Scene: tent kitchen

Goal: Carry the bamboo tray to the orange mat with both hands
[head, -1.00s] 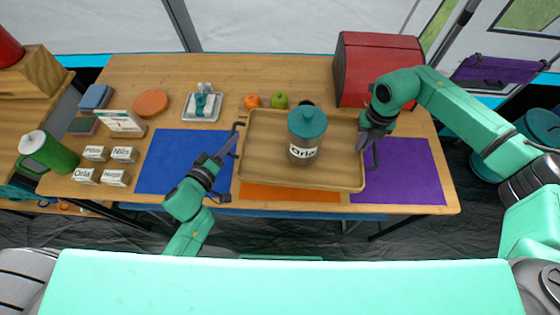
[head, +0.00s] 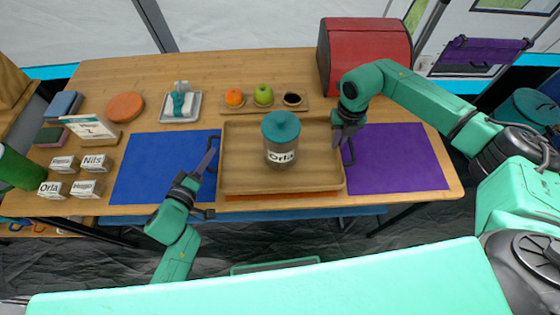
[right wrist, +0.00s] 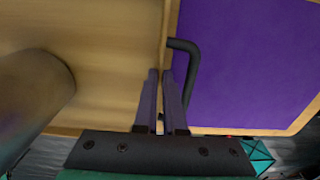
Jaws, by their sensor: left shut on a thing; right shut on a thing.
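The bamboo tray (head: 240,180) is over the orange mat (head: 285,195), which shows only as a thin strip along the tray's front edge. I cannot tell whether the tray touches it or hangs just above. A jar with a teal lid, labelled Orla (head: 281,140), stands upright on the tray. My left gripper (head: 208,162) is shut on the tray's left handle. My right gripper (head: 343,138) is shut on the tray's right side; in the right wrist view its fingers (right wrist: 163,95) close at the dark handle (right wrist: 190,70).
A blue mat (head: 160,165) lies left of the tray, a purple mat (head: 395,160) right. A red box (head: 365,55) stands back right. Several name blocks (head: 93,163) stand left.

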